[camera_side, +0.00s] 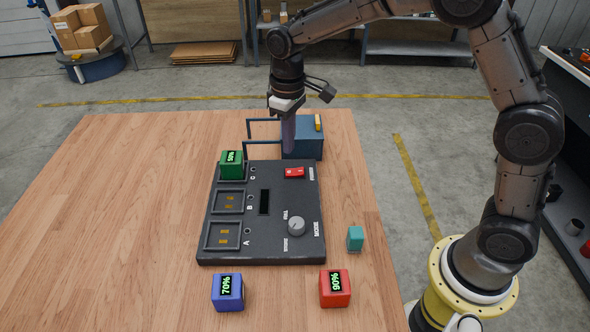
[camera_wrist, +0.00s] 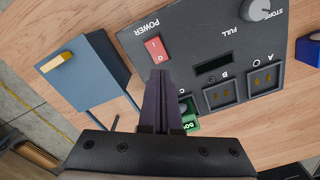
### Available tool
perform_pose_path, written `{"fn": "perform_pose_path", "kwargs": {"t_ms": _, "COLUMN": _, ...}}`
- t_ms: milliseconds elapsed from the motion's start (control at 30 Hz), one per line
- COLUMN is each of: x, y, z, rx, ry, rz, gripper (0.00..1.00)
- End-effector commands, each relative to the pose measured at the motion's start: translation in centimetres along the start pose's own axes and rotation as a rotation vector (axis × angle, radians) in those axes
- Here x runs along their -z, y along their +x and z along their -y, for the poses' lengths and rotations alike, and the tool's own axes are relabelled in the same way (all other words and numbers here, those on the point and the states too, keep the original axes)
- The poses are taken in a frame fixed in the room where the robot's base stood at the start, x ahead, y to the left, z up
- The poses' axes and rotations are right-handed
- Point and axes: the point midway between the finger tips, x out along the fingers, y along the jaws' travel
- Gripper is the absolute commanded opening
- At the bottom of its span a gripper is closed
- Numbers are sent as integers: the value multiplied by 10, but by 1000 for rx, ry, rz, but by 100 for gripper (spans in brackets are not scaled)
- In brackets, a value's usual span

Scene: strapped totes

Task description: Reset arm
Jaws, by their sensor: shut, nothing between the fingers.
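My gripper (camera_side: 288,148) points down near the far edge of the dark charging panel (camera_side: 282,250), in front of the blue box as the side view shows it. Its fingers are together and empty. In the wrist view the closed fingers (camera_wrist: 160,76) overlap the panel's edge close to the red power switch (camera_wrist: 156,49); their height above the panel is hard to tell. A green block (camera_side: 231,165) sits at slot C; the fingers partly hide it in the wrist view (camera_wrist: 191,122). Slots A (camera_side: 223,236) and B (camera_side: 229,202) are empty.
A blue block (camera_side: 228,293) marked 70% and a red block (camera_side: 335,288) marked 90% stand before the panel. A teal block (camera_side: 355,238) is at its right. The blue box (camera_side: 303,144) with a yellow piece and rails is behind. The table's left side (camera_side: 110,220) is clear.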

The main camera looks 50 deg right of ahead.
Motion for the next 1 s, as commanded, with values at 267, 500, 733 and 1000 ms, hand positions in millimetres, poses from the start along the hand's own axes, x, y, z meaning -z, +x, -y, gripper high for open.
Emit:
{"fn": "perform_pose_path", "kwargs": {"t_ms": 267, "x": 0, "y": -8, "z": 0, "rx": 0, "ry": 0, "rz": 1, "gripper": 0}}
{"fn": "perform_pose_path", "kwargs": {"t_ms": 500, "x": 0, "y": -13, "z": -2, "rx": -1, "ry": 5, "rz": -11, "gripper": 0}}
{"fn": "perform_pose_path", "kwargs": {"t_ms": 733, "x": -25, "y": -86, "z": -12, "rx": -22, "ry": 36, "rz": -158, "gripper": 0}}
{"fn": "perform_pose_path", "kwargs": {"t_ms": 1000, "x": -122, "y": -154, "z": -13, "rx": -53, "ry": 104, "rz": -339, "gripper": 0}}
